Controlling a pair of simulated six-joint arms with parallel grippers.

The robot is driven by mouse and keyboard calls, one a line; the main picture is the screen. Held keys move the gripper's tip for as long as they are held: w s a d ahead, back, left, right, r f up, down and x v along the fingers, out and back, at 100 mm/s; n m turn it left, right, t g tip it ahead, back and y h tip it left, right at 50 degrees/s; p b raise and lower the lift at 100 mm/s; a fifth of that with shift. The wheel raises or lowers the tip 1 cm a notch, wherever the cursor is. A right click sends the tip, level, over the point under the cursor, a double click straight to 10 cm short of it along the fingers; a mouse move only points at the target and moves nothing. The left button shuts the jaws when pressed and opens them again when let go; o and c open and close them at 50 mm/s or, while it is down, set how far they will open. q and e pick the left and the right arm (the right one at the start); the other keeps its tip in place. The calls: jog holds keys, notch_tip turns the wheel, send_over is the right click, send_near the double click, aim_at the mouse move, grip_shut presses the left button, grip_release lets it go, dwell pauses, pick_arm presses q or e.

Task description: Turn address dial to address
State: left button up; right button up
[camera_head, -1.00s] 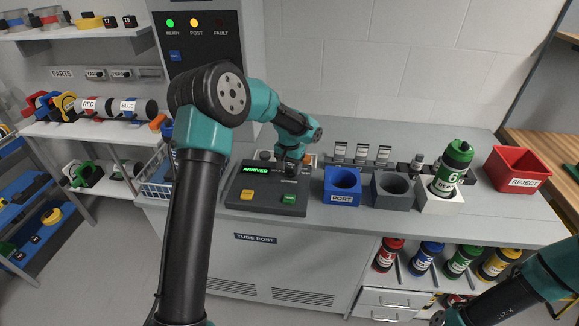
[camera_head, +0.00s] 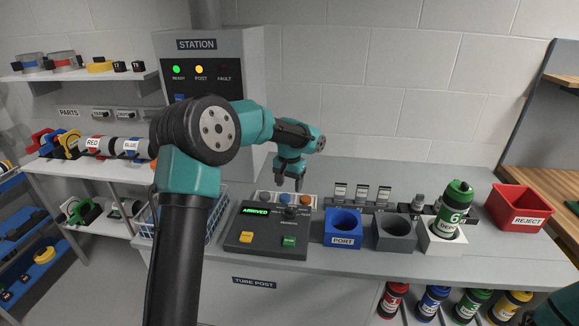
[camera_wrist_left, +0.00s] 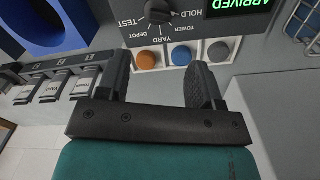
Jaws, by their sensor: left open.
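The address dial (camera_wrist_left: 158,11) is a dark round knob on the console, cut by the top edge in the left wrist view. Labels HOLD, TOWER, YARD, DEPOT and TEST surround it; I cannot tell which its pointer marks. The console (camera_head: 262,243) shows a green ARRIVED display (camera_head: 256,211) in the head view. My left gripper (camera_head: 289,186) points down above the back of the console. Its two fingers (camera_wrist_left: 160,82) are apart with nothing between them, clear of the dial. My right gripper is out of view.
Orange (camera_wrist_left: 149,57), blue (camera_wrist_left: 181,53) and grey (camera_wrist_left: 218,50) round pieces sit in white mounts by the dial. The blue PORT block (camera_head: 342,228), a grey holder (camera_head: 396,232) and a green tube (camera_head: 454,210) stand right of the console. A red REJECT bin (camera_head: 520,207) lies farther right.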

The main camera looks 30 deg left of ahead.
pick_arm(q)
notch_tip(320, 180, up, 7)
jog(key=shift+f, duration=0.15)
jog(key=shift+d+f, duration=0.1)
dwell(0.4)
